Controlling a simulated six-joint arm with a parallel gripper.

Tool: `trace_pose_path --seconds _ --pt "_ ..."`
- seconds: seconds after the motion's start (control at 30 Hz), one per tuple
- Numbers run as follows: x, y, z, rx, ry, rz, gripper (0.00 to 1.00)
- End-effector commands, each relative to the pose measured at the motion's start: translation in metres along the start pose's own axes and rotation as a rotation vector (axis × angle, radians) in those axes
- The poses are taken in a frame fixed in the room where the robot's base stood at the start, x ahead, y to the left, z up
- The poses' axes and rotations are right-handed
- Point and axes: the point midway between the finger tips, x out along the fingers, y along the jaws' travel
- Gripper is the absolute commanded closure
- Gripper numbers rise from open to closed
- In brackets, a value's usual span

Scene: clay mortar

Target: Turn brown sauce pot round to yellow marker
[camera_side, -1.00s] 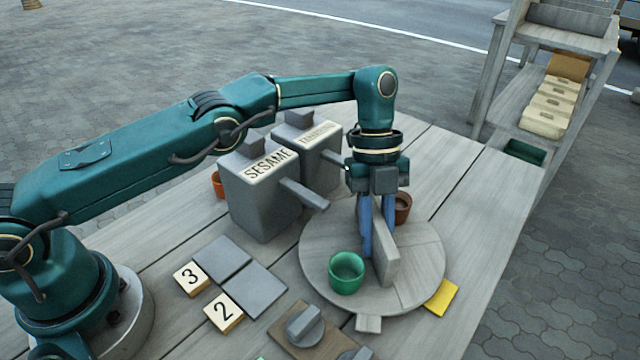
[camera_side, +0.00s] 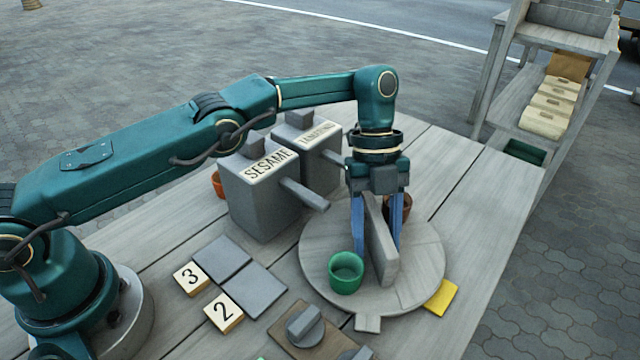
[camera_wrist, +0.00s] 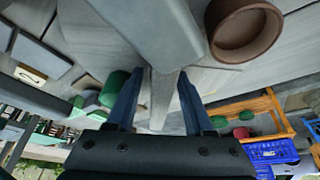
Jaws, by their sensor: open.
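The brown sauce pot (camera_side: 405,207) stands on the far right part of the round wooden turntable (camera_side: 425,255), partly hidden behind my gripper's finger. It also shows in the wrist view (camera_wrist: 243,30). The yellow marker (camera_side: 441,297) lies at the turntable's front right edge. An upright grey divider (camera_side: 383,250) crosses the turntable's middle. My gripper (camera_side: 377,250) points down with its blue fingers open, one on each side of the divider. Whether the fingers touch it I cannot tell. A green pot (camera_side: 346,272) stands on the turntable's front left, on the other side of the divider.
Two grey dispensers, one labelled SESAME (camera_side: 262,190), stand left of the turntable with handles reaching toward it. A knob board (camera_side: 305,328) is in front. The table's right side is clear.

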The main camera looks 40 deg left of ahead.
Motion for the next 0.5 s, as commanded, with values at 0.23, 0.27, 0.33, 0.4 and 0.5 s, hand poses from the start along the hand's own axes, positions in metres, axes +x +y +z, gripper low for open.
trace_pose_path --seconds 0.23,0.27,0.33,0.4,0.5 --pt "-0.0003 0.0001 -0.0003 -0.028 0.001 -0.01 0.47" --pt "-0.0004 -0.0002 -0.0002 -0.036 0.0 -0.014 0.47" --pt "-0.0004 -0.0004 -0.0002 -0.058 0.0 -0.023 0.47" --pt "-0.0004 -0.0006 -0.0003 -0.084 0.001 -0.034 0.47" --pt "-0.0005 -0.0013 -0.0002 -0.131 0.001 -0.053 0.47"
